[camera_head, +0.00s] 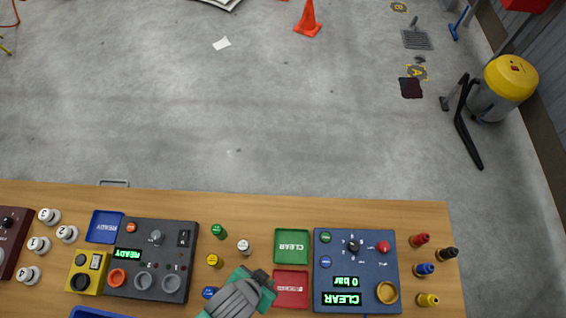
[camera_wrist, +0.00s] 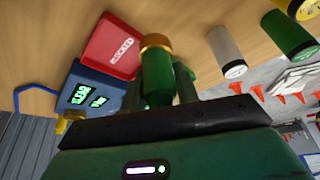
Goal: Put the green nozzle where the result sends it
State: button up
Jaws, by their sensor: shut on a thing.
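My gripper (camera_head: 262,277) is above the front of the bench, just left of the red tray. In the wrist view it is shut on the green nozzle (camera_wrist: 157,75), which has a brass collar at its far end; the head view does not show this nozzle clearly. The blue test panel (camera_head: 328,273) has lit displays reading CLEAR (camera_head: 342,299) and 0 bar (camera_head: 346,282). The green tray (camera_head: 292,246), labelled CLEAR, is empty. The red tray (camera_head: 291,289) in front of it looks empty; its label is hard to read. It also shows in the wrist view (camera_wrist: 112,50).
Green (camera_head: 218,231), white (camera_head: 244,246), yellow (camera_head: 214,261) and blue (camera_head: 209,292) capped cylinders stand left of my gripper. A grey panel (camera_head: 150,260) reads READY beside a blue tray (camera_head: 105,227).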

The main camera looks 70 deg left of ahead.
jog(key=w+a, duration=0.2)
jog(key=w, duration=0.1)
jog(key=w+a, duration=0.2)
jog(key=w, duration=0.2)
jog(key=w+a+f, duration=0.1)
jog(key=w+a, duration=0.2)
jog(key=w, duration=0.1)
jog(key=shift+w+f+b, duration=0.1)
jog(key=shift+w+b, duration=0.15)
jog(key=shift+b, duration=0.05)
notch_tip(320, 180, down, 4)
jog(key=shift+r+b, duration=0.25)
jog(key=shift+b, duration=0.1)
jog(key=o, duration=1.1)
jog(key=shift+f, duration=0.1)
jog(key=shift+c, duration=0.2)
jog(key=p+v, duration=0.2)
jog(key=v, duration=1)
